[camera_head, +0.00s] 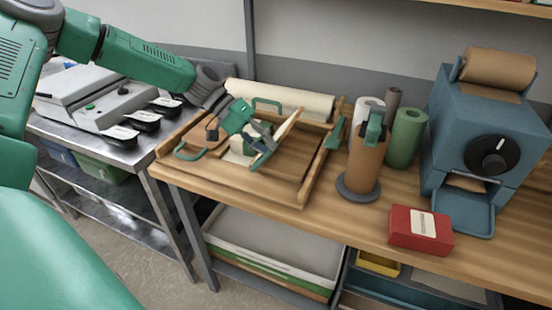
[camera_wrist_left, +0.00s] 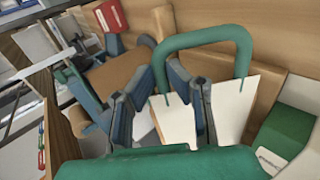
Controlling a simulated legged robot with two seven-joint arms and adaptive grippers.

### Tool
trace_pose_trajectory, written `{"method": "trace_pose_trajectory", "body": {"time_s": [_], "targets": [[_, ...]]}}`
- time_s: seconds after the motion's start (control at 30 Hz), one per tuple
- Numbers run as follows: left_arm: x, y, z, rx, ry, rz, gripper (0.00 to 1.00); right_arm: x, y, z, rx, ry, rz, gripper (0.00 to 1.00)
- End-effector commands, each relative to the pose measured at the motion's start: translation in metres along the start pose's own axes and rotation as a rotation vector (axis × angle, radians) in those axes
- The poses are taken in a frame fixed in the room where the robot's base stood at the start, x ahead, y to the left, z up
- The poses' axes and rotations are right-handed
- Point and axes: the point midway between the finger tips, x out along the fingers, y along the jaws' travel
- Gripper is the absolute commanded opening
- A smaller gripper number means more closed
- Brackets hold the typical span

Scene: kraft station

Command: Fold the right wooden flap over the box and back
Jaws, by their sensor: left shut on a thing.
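A shallow wooden folding frame (camera_head: 310,190) lies on the bench. A flap (camera_head: 284,132) with a pale edge stands tilted inside it, right of the middle. The flap's pale face (camera_wrist_left: 235,105) and green loop handle (camera_wrist_left: 205,40) show in the left wrist view. My left gripper (camera_head: 250,142) reaches in from the left above the frame. In the wrist view its fingers (camera_wrist_left: 166,85) close around one end of the handle, against the flap. A green-and-white box (camera_wrist_left: 290,130) lies beside the flap, partly hidden by the gripper in the head view. My right gripper is out of view.
A green handle (camera_head: 335,133) stands at the frame's right side. A brown roll on a stand (camera_head: 365,165), a red box (camera_head: 420,230) and a blue paper machine (camera_head: 485,120) are to the right. A pale roll (camera_head: 290,98) lies behind the frame. Scales (camera_head: 95,95) stand left.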

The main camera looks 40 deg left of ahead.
Motion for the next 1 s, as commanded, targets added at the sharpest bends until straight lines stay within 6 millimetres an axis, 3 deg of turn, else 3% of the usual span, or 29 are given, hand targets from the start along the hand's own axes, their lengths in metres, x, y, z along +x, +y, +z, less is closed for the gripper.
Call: {"method": "trace_pose_trajectory", "body": {"time_s": [0.03, 0.7, 1.0], "targets": [[-0.001, -0.014, 0.001, -0.008, 0.003, 0.041, 0.00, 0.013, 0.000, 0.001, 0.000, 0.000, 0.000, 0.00], [-0.045, -0.053, 0.001, -0.012, -0.002, 0.646, 0.00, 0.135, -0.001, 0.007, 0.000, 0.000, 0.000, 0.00], [-0.059, -0.062, 0.001, -0.009, -0.002, 0.783, 0.00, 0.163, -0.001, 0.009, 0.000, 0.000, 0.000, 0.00]]}}
